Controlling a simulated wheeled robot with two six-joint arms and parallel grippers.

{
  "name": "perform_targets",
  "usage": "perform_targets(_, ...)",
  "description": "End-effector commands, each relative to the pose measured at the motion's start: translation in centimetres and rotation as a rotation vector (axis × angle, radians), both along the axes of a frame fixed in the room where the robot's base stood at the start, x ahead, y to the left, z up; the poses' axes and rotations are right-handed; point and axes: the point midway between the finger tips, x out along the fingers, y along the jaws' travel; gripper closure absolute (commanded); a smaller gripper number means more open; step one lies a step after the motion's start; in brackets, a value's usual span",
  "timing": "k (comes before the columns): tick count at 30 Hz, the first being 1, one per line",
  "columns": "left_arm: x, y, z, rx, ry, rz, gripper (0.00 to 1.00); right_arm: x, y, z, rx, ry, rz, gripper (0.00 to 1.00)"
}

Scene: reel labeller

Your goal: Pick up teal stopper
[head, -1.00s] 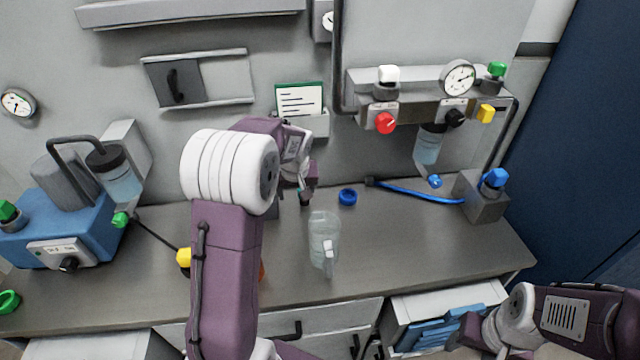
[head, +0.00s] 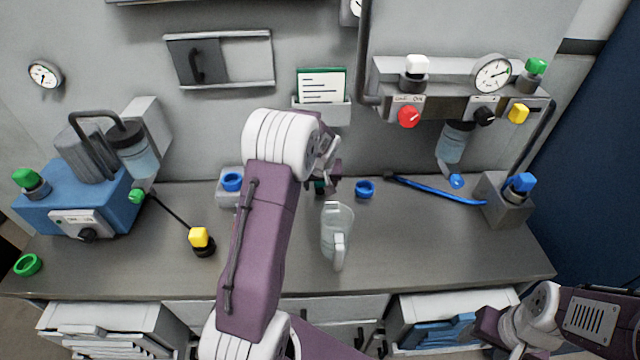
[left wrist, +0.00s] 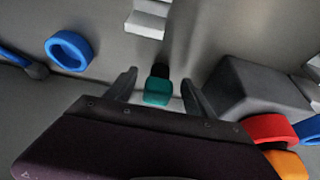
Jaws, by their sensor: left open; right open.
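The teal stopper (left wrist: 158,88) stands on the bench in the left wrist view, between the open fingers of my left gripper (left wrist: 160,92). A gap shows on each side of it, so the fingers do not grip it. In the head view the stopper (head: 319,186) is mostly hidden behind my left gripper (head: 328,182), which is low over the back of the bench. My right gripper (head: 485,330) is at the lower right, in front of the bench and away from the stopper; its fingers are hardly visible.
A blue ring (head: 365,188) lies right of the left gripper and a clear jug (head: 337,232) stands in front. In the left wrist view a grey block (left wrist: 250,88), a red ring (left wrist: 270,128) and an orange piece (left wrist: 287,163) are close on the right.

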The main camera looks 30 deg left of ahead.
Motion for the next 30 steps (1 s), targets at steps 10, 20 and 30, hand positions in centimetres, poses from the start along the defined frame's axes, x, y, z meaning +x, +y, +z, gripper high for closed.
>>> perform_targets(10,0.2,0.1,-0.6,0.001,-0.001,0.0,0.58,0.0,0.0,0.0,0.0,0.0,0.0,0.43)
perform_targets(20,0.2,0.1,-0.6,0.001,-0.001,0.0,1.0,0.0,0.0,0.0,0.0,0.0,0.0,0.43)
perform_targets(30,0.3,0.1,2.6,0.002,-0.006,-0.001,1.0,0.0,0.0,0.2,0.0,0.0,0.0,0.43)
